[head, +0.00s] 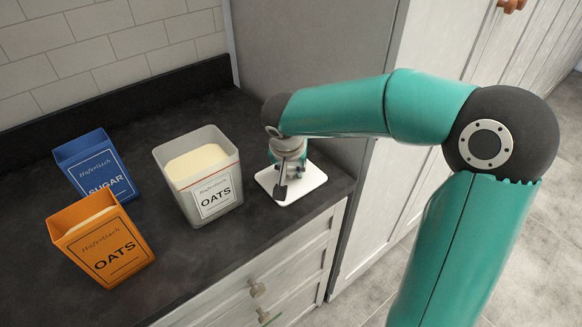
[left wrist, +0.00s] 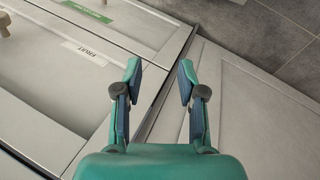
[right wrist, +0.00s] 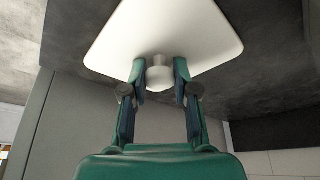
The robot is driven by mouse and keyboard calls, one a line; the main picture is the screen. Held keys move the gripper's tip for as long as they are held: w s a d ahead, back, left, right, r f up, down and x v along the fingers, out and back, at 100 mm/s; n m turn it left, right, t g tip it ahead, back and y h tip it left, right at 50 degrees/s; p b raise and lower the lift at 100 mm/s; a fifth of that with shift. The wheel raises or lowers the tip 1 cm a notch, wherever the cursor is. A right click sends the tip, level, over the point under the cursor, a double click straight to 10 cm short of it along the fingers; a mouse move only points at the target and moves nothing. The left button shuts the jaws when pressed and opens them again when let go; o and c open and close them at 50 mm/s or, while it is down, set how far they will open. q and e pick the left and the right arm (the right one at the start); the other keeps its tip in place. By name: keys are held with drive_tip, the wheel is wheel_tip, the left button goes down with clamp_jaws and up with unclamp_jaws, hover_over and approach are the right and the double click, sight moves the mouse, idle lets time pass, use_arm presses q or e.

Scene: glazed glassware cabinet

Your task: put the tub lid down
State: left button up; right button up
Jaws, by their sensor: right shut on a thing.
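The tub lid (head: 308,184) is a white square plate at the right end of the dark worktop. In the right wrist view the lid (right wrist: 165,30) has a round white knob (right wrist: 160,75). My right gripper (head: 284,188) is above the lid, shut on its knob; the fingers (right wrist: 160,72) sit on either side of the knob. The lid looks level, on or just above the worktop; I cannot tell which. The grey OATS tub (head: 215,195) stands open just left of the lid, filled with pale contents. My left gripper (left wrist: 160,85) is open and empty, in front of cabinet fronts.
An orange OATS box (head: 105,250) and a blue SUGAR box (head: 105,175) stand open at the left. The worktop (head: 185,285) ends at a front edge above drawers. A tall grey panel (head: 300,50) rises close behind the lid.

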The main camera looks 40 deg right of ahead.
drive_tip(key=o, duration=0.9)
drive_tip(key=shift+f, duration=0.1)
drive_tip(key=shift+o, duration=0.2)
drive_tip(key=v, duration=1.2)
drive_tip(key=shift+d, duration=0.1)
